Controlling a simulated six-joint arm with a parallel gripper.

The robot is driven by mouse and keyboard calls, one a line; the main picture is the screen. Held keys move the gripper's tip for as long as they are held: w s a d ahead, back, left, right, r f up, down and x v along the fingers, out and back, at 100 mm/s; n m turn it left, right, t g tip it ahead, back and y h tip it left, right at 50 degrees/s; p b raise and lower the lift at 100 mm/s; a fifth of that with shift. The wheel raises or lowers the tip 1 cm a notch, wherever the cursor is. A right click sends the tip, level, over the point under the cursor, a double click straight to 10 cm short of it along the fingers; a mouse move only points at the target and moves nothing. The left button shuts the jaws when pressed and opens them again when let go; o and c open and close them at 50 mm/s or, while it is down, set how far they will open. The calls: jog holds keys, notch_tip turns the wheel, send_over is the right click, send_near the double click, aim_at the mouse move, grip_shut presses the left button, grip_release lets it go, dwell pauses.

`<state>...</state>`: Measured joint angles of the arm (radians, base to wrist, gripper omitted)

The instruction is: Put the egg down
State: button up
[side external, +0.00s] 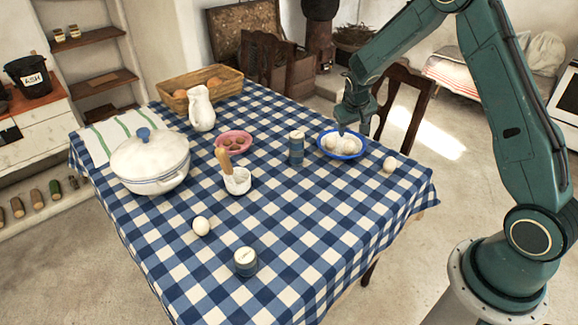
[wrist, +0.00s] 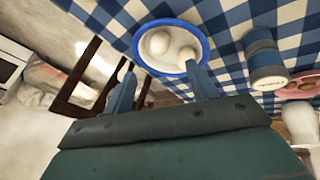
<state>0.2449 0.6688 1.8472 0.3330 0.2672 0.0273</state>
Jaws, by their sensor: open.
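A white bowl with a blue rim (side external: 363,152) stands near the far right edge of the table and holds white eggs (side external: 347,146). In the wrist view two eggs (wrist: 158,43) (wrist: 187,55) show inside the bowl (wrist: 142,60). My gripper (side external: 352,124) is over the bowl, its fingers pointing down. Its two fingers (wrist: 160,72) are spread apart in the wrist view, with no egg clearly held between them. One loose egg (side external: 389,164) lies on the cloth right of the bowl. Another egg (side external: 201,226) lies near the front left. Which egg the task means cannot be told.
A blue canister (side external: 296,150) stands left of the bowl; another (side external: 245,263) is at the front. A pink bowl (side external: 247,136), mortar (side external: 238,183), white jug (side external: 201,110), pot (side external: 151,165) and basket (side external: 180,98) stand further left. The checked cloth's front right is clear.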

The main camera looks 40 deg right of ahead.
jog(key=s+a+r+n+t+y, duration=0.1)
jog(key=s+a+r, duration=0.5)
jog(key=r, duration=0.3)
jog(key=s+a+r+n+t+y, duration=0.1)
jog(key=s+a+r, duration=0.45)
jog(key=r, duration=0.45)
jog(key=s+a+r+n+y, duration=0.1)
jog(key=s+a, duration=0.3)
jog(key=s, duration=0.5)
jog(key=s+a+r+n+y, duration=0.1)
jog(key=s+a, duration=0.4)
jog(key=s, duration=0.5)
jog(key=shift+r+n+t+y, duration=0.3)
jog(key=shift+r+n+t, duration=0.1)
jog(key=shift+r, duration=0.45)
jog(key=shift+o, duration=0.4)
jog(key=shift+a, duration=0.1)
